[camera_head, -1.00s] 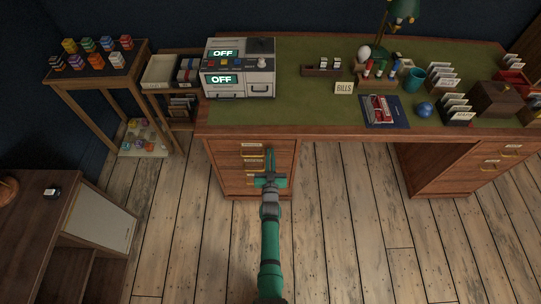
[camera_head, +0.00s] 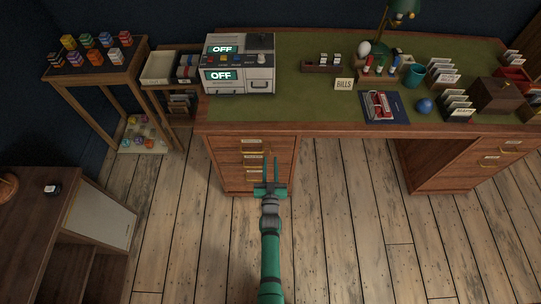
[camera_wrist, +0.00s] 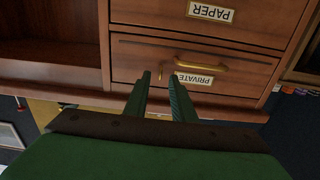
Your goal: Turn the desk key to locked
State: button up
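The desk (camera_head: 330,131) has a left drawer stack whose top drawer is labelled PRIVATE in the wrist view (camera_wrist: 222,84), which is upside down. A small brass piece (camera_wrist: 160,73), apparently the key, is on that drawer's front beside its brass handle (camera_wrist: 202,66). Its turn position is too small to tell. My gripper (camera_head: 270,158) is in front of the left drawer stack. In the wrist view, its two fingers (camera_wrist: 160,76) point at the drawer, apart and empty, with the brass piece showing between their tips. I cannot see contact.
A drawer labelled PAPER (camera_wrist: 211,12) adjoins the PRIVATE one. A grey machine (camera_head: 240,64) with two OFF displays stands on the desk above the drawers. A dark cabinet (camera_head: 40,215) stands at the lower left. The wooden floor (camera_head: 340,230) around my arm is clear.

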jog(key=shift+s, duration=2.3)
jog(key=s+r, duration=0.2)
jog(key=s, duration=1.2)
jog(key=s+r+g, duration=0.2)
jog(key=s+r, duration=1.9)
jog(key=s, duration=0.3)
jog(key=shift+s+r+g, duration=0.2)
jog(key=shift+r+g, duration=0.05)
jog(key=shift+g, duration=0.05)
